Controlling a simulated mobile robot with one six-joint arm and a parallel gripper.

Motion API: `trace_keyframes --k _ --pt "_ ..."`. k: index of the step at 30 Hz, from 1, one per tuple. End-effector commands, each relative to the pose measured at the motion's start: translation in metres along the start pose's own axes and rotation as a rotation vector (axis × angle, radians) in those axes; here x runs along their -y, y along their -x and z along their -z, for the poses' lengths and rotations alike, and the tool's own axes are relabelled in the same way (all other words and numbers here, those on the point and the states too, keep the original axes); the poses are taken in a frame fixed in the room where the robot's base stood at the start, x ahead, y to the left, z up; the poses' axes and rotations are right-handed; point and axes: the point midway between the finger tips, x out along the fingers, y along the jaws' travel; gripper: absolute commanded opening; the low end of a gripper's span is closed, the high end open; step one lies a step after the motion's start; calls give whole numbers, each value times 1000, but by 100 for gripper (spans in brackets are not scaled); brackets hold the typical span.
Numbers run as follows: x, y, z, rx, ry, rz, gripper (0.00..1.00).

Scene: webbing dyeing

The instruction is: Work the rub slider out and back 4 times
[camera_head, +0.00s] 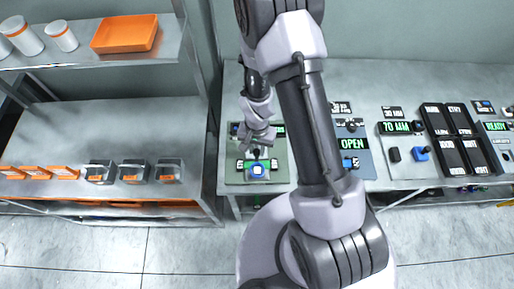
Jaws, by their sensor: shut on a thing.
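My gripper (256,150) is at the left end of the long bench, over a grey-green device panel (281,176). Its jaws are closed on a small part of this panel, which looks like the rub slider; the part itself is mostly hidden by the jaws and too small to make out. A blue button with a white square (257,170) sits on the panel just in front of my gripper. Green-lit labels show beside it. My arm covers the panel's right side.
The bench continues right with a panel reading OPEN (354,143), a panel reading 70 MM (396,127) and dark blocks (451,140). At left, a shelf holds an orange tray (124,34) and white jars (62,36); small bins (133,172) stand lower. Bare floor lies in front.

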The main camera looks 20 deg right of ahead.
Motion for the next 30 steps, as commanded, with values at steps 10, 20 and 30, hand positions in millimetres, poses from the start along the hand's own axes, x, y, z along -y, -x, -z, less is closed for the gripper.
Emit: trace_keyframes --k 10,20,30 --pt "18 -3 63 -6 -1 4 0" --pt "30 -1 110 -1 0 1 0" --pt "31 1 112 -5 1 3 34"
